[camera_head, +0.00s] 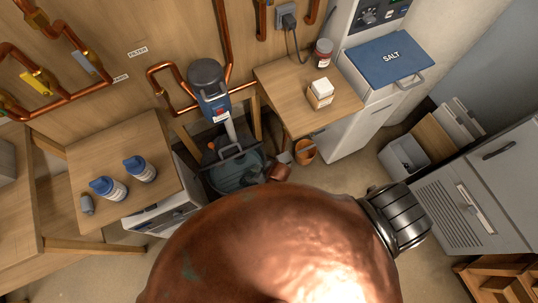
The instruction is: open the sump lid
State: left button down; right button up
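The sump lid (230,176) is a dark teal round cover low on the floor, in the middle of the head view between the two wooden benches. It has a light grey bar handle (231,150) on its far side. I cannot tell whether the lid is raised or flat. My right gripper (262,174) shows small and dark at the lid's right edge, with a copper-coloured part behind it. Its fingers are too small to tell open from shut, or touching from apart. My large copper-coloured body part hides the area nearer to me. My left gripper is not in view.
A blue and dark grey pump unit (209,88) stands behind the lid, its pale pipe running down beside it. The left bench (107,158) holds blue-capped bottles.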

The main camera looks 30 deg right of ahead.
jog(key=s+d+f+m+h, duration=0.1)
jog(key=s+d+f, duration=0.4)
jog(key=d+f, duration=0.2)
jog(key=shift+f, duration=0.5)
jog(key=shift+g, duration=0.3)
jog(key=s+d+f+m+g+h, duration=0.1)
jog(key=s+d+f, duration=0.35)
jog(key=s, duration=0.45)
jog(key=s+d+f+m+g+h, duration=0.1)
jog(key=s+d+f, duration=0.35)
jog(key=s, duration=0.45)
jog(key=s+d+f+m+g+h, duration=0.1)
jog(key=s+d+f, duration=0.35)
jog(key=s, duration=0.45)
jog(key=s+d+f+m+g+p, duration=0.1)
jog(key=s+d, duration=0.1)
jog(key=s, duration=1)
jog(key=shift+s+d+f, duration=0.15)
jog(key=shift+s+f, duration=0.05)
jog(key=shift+s, duration=0.15)
jog(key=shift+s, duration=0.1)
